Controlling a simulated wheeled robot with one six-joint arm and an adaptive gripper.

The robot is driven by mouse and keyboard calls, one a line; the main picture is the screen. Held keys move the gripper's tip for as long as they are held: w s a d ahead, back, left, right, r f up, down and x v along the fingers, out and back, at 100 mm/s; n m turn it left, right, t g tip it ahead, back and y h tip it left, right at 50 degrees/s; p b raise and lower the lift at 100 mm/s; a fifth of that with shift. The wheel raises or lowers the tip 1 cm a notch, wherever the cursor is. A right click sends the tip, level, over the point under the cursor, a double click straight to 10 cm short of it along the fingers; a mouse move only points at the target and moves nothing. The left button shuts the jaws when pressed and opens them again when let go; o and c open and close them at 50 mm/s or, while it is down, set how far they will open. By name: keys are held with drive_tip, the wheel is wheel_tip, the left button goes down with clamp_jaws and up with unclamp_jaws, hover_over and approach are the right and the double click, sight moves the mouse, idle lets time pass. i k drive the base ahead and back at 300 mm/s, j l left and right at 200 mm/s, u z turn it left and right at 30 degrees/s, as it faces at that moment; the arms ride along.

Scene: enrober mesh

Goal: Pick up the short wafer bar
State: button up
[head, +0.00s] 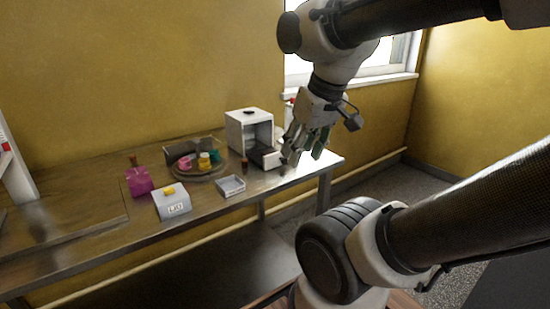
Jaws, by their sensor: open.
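My gripper (304,155) hangs fingers down at the right end of the table, open, with nothing visible between its fingers. It appears in front of the right side of a white box-shaped machine (238,128) with an open front. A small dark brown upright piece (244,167) stands before the machine, left of my gripper. Another small brown piece (133,160) shows farther left, behind a magenta block. I cannot tell whether either is the short wafer bar; both are too small to make out. My fingers hide part of the table's right end.
The long table (90,250) runs along the yellow wall. A round tray (178,176) holds several coloured cups. A magenta block (139,182), a grey box with a yellow top piece (172,203) and a shallow clear tray (231,187) stand nearby. The table's front right has free room.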

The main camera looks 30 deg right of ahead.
sight(272, 151)
drive_tip(key=i+l, duration=0.15)
drive_tip(key=l, duration=0.2)
drive_tip(key=i+l, duration=0.1)
drive_tip(key=l, duration=0.2)
drive_tip(key=i+l, duration=0.15)
drive_tip(key=l, duration=0.2)
drive_tip(key=i+l, duration=0.15)
drive_tip(key=l, duration=0.2)
drive_tip(key=i+l, duration=0.1)
drive_tip(key=l, duration=0.2)
drive_tip(key=u, duration=0.05)
